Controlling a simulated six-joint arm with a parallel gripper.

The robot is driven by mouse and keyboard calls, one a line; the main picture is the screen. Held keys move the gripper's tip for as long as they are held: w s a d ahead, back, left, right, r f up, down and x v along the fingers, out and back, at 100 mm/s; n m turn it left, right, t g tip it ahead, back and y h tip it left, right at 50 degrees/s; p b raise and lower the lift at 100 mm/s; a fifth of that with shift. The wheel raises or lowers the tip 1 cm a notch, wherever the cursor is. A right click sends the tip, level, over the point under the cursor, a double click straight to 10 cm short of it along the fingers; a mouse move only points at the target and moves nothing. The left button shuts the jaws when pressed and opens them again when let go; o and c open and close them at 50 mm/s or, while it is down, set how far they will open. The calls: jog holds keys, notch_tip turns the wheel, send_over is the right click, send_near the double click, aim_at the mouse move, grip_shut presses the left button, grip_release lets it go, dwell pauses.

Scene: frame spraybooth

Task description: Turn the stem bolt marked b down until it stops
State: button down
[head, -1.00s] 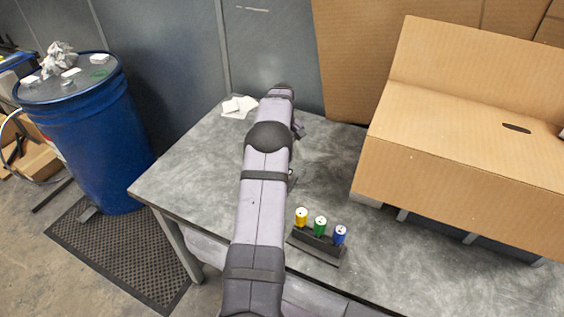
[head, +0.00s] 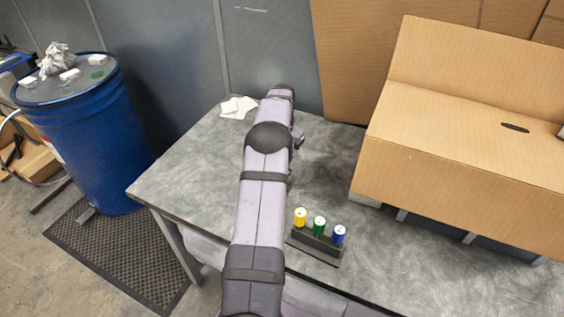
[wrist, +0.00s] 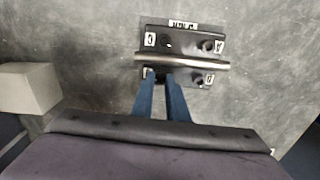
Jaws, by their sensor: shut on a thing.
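In the wrist view a dark stem plate (wrist: 184,43) lies on the grey table with a silver bar (wrist: 190,62) across it. Bolts sit near its corners, each beside a small white letter tag; the upper right bolt (wrist: 207,45) and lower right bolt (wrist: 197,76) show clearly. The letters are too small to read surely. My gripper (wrist: 161,80) has its two blue fingers at the plate's lower left corner, close together and shut on the bolt there. In the head view my arm hides the gripper and the plate.
A dark rack (head: 318,249) holds a yellow can (head: 300,217), a green can (head: 319,226) and a blue can (head: 340,235) right of my arm. A large cardboard box (head: 450,190) fills the table's right. White papers (head: 237,107) lie at the back. A blue drum (head: 88,140) stands left.

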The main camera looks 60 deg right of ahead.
jog(key=m, duration=0.5)
jog(key=shift+s, duration=0.1)
jog(key=shift+m, duration=0.4)
jog(key=c, duration=1.7)
grip_release()
jog(key=shift+c, duration=0.2)
notch_tip(320, 180, up, 7)
jog(key=b, duration=0.2)
jog(key=shift+r, duration=0.15)
